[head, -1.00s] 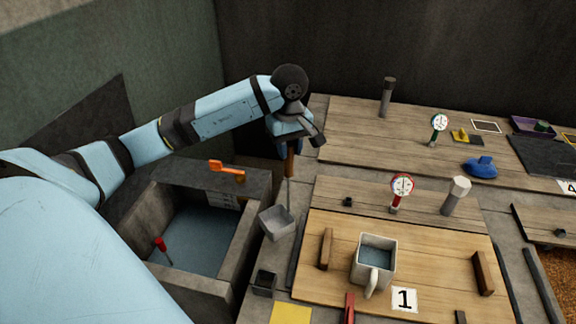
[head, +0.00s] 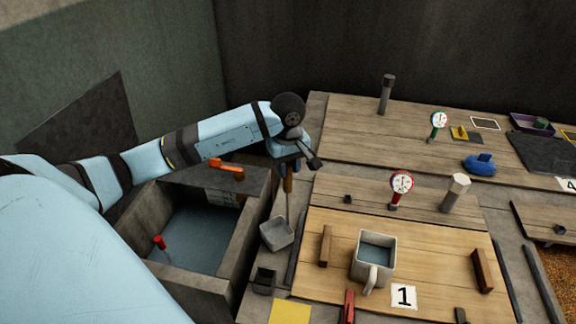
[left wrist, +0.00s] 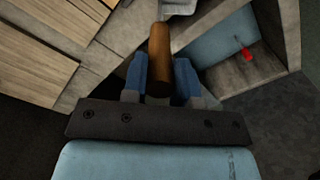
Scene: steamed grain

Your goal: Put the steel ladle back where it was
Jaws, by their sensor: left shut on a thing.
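The steel ladle has a brown wooden handle, a thin shaft and a square grey cup (head: 277,234). My left gripper (head: 288,166) is shut on the handle and holds the ladle upright, with the cup down. The cup is between the water basin (head: 237,255) and the wooden board marked 1 (head: 420,235), just above or on the grey ledge; I cannot tell if it touches. In the left wrist view the handle (left wrist: 159,60) is between the two blue fingers, with part of the cup (left wrist: 178,7) at the top edge. My right gripper is not in view.
A small dark square holder (head: 264,281) stands on the ledge just below the cup. A grey mug (head: 373,257) of water stands on the board. The basin holds a red-tipped stick (head: 160,243), and an orange-handled lever (head: 226,169) is at its back edge. A yellow square (head: 290,313) lies in front.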

